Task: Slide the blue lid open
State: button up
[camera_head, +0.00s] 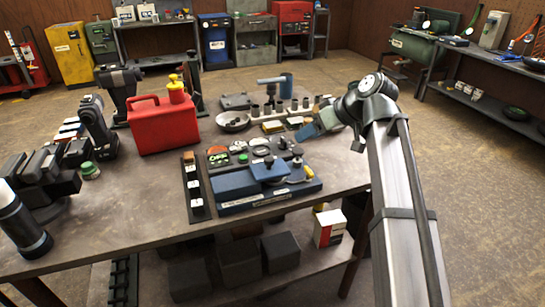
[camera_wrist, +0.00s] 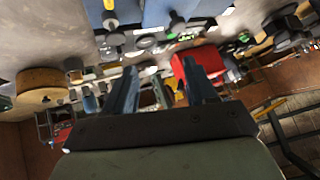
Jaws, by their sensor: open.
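A blue box-like device (camera_head: 255,201) sits near the front edge of the table. Whether the lid has shifted along the device is hard to tell. My gripper (camera_head: 309,131) is behind and to the right of the lid, apart from it, with its blue fingers pointing left. In the wrist view my gripper (camera_wrist: 161,84) has its two fingers spread with nothing held between them. Blue surfaces at the top of that view cannot be identified surely.
A panel with a green display (camera_head: 218,158) lies just behind the lid. A black strip with white labels (camera_head: 194,187) is left of the device. A red can (camera_head: 163,126), a bowl (camera_head: 233,121) and a rack of dark cylinders (camera_head: 275,112) stand farther back. The table's front right is bare.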

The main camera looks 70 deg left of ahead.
aim_at(269, 158)
jog(key=s+a+f+n, duration=0.1)
jog(key=s+a+f, duration=0.1)
jog(key=s+f, duration=0.1)
jog(key=s+a+f+n, duration=0.2)
jog(key=f, duration=0.1)
jog(key=s+a+f+n+g, duration=0.1)
jog(key=s+f+n, duration=0.1)
jog(key=s+f, duration=0.1)
jog(key=shift+s+a+f+h, duration=0.25)
jog(key=shift+s+a+h, duration=0.1)
jog(key=shift+a+h, duration=0.05)
dwell(0.4)
grip_shut()
dwell(0.5)
